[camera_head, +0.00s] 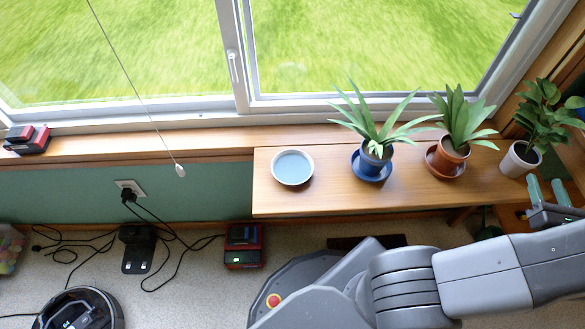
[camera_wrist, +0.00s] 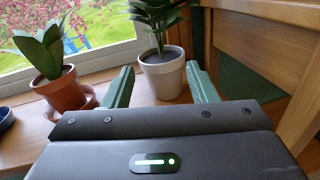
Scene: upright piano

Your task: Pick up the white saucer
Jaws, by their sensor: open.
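The white saucer (camera_head: 292,168) is a shallow round dish with a white rim and a pale blue-grey inside. It lies flat near the left end of the wooden shelf (camera_head: 320,200) below the window, in the head view. My gripper (camera_head: 546,190) is far to its right, at the shelf's right end near the white-potted plant (camera_head: 520,158). In the wrist view my gripper's green fingers (camera_wrist: 159,88) are spread apart and empty, with the white pot (camera_wrist: 163,77) beyond and between them. The saucer does not show in the wrist view.
A plant in a blue pot (camera_head: 375,155) and one in a terracotta pot (camera_head: 447,157) stand between saucer and gripper. The terracotta pot also shows in the wrist view (camera_wrist: 62,90). A cord with a white pull (camera_head: 180,170) hangs left of the saucer. Chargers and cables lie on the floor.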

